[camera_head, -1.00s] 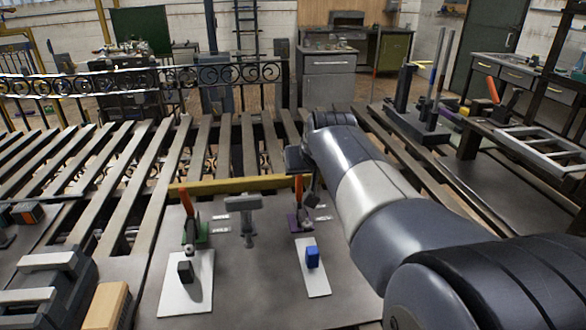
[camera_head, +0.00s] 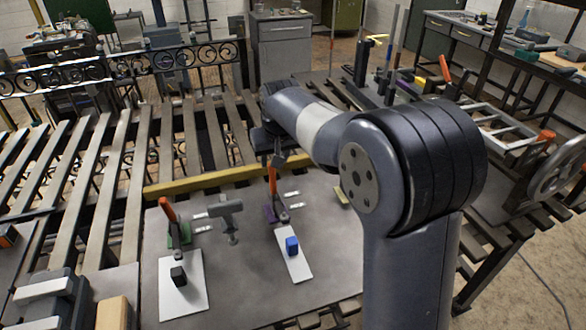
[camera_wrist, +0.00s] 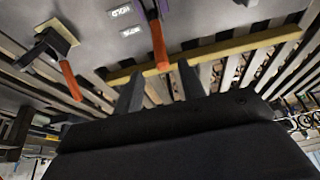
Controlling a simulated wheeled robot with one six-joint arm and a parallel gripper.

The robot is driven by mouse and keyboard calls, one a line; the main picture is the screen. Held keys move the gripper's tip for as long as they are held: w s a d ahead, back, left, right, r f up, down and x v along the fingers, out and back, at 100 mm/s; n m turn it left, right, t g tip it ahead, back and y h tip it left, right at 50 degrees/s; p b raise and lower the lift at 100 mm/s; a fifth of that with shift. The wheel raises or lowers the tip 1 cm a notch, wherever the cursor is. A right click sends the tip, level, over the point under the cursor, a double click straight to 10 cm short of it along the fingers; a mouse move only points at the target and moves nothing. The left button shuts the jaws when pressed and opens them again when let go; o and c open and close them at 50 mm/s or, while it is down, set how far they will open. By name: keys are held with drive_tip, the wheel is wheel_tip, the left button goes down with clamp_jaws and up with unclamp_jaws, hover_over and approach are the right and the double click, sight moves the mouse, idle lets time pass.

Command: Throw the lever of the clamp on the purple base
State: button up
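The clamp on the purple base (camera_head: 269,213) stands on the grey bench top, its orange lever (camera_head: 272,181) roughly upright. In the wrist view its orange lever (camera_wrist: 158,45) points toward my gripper, and part of the purple base (camera_wrist: 150,6) shows at the top edge. My gripper (camera_wrist: 160,70) is open. Its two fingers lie on either side of the lever's end in that picture; contact cannot be told. In the head view my gripper (camera_head: 277,157) is just above and behind the lever, partly hidden by my arm.
A green-based clamp (camera_head: 178,236) with an orange lever stands to the left, with a grey T-shaped post (camera_head: 228,212) between. A yellow-based clamp (camera_wrist: 60,36) shows in the wrist view. A blue block (camera_head: 292,246) sits on a white plate in front. A yellow bar (camera_head: 210,180) runs behind.

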sight(272, 176)
drive_tip(key=p+x, duration=0.1)
drive_tip(key=x, duration=0.9)
drive_tip(key=shift+w+a+f, duration=0.1)
drive_tip(key=shift+w+f, duration=0.05)
drive_tip(key=shift+f, duration=0.05)
drive_tip(key=shift+c, duration=0.6)
clamp_jaws()
